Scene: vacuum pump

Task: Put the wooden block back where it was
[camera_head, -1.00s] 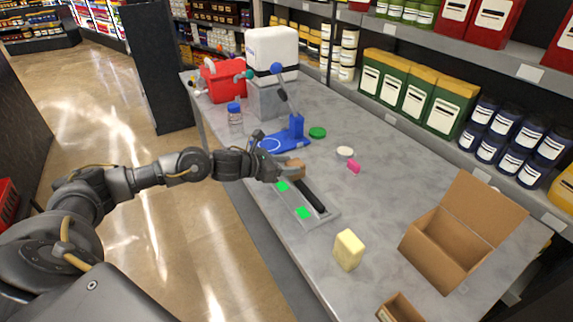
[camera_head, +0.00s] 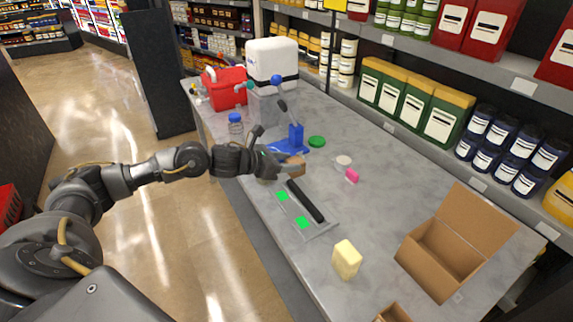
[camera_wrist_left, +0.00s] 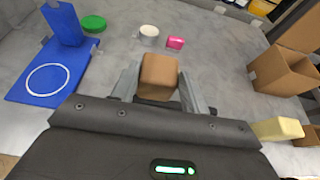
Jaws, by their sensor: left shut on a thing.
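The wooden block (camera_wrist_left: 158,76) is brown and sits between the two fingers of my left gripper (camera_wrist_left: 160,88) in the left wrist view. In the head view the block (camera_head: 292,168) shows at the tip of my left gripper (camera_head: 290,166), which is shut on it. The gripper is over the table near the blue stand and the far end of the grey tray (camera_head: 326,229). The tray holds a black bar (camera_head: 305,201) and green squares (camera_head: 303,222). I cannot tell how high the block is above the table. My right gripper is not in view.
The blue stand (camera_head: 296,136) with a lever is behind the gripper. A green lid (camera_head: 316,141), a white round piece (camera_head: 343,161) and a pink piece (camera_head: 352,175) lie beyond. A yellow block (camera_head: 346,260) and an open cardboard box (camera_head: 408,251) stand nearer. The table's middle right is clear.

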